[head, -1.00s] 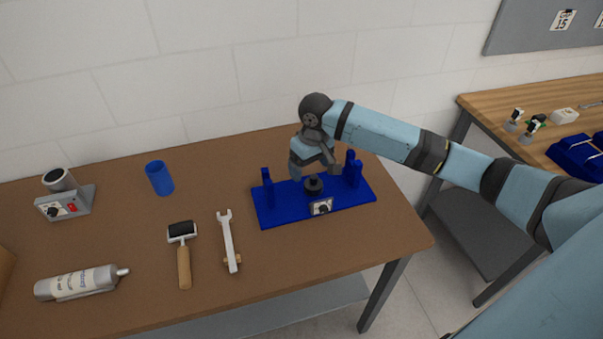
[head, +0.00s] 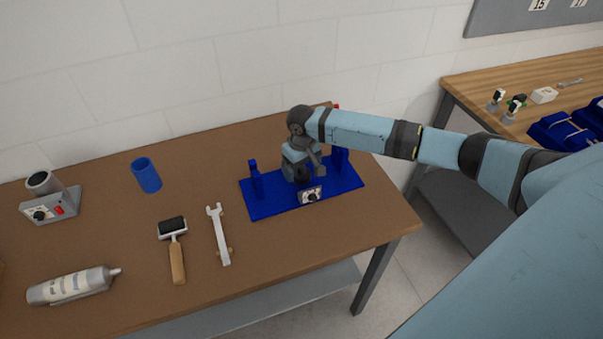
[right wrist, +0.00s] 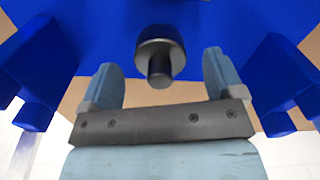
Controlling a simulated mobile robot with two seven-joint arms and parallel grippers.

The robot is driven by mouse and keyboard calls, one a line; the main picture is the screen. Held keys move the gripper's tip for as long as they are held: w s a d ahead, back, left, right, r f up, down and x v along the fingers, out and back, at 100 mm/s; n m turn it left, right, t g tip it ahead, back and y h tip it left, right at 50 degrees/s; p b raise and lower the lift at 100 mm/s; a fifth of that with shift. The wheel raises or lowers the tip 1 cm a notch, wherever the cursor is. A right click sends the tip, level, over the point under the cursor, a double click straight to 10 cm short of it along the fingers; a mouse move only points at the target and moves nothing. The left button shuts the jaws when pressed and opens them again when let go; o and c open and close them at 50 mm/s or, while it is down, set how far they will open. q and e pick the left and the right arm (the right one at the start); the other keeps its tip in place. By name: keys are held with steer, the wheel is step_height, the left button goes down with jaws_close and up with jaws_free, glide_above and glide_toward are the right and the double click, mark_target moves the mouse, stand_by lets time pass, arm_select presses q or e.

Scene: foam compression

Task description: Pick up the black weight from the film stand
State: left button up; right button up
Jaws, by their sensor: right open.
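The black weight (head: 302,174) stands on the blue film stand (head: 265,203), between its two uprights. In the right wrist view the weight (right wrist: 158,50) is a dark disc with a knob pointing toward the camera. The blue stand (right wrist: 105,30) fills the area behind it there. My right gripper (right wrist: 162,75) is open, with one blue-grey finger on each side of the weight's knob and gaps between. My left gripper is not in view.
A wrench (head: 220,235), a roller (head: 174,250), a blue cup (head: 147,175), a grey device (head: 50,200) and a tube (head: 72,286) lie to the left. The wall stands close behind the table (head: 330,235).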

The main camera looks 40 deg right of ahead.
steer(key=shift+w+f, duration=0.1)
steer(key=shift+f, duration=1.25)
steer(key=c, duration=1.3)
steer(key=shift+r, duration=0.1)
steer(key=shift+c, duration=0.5)
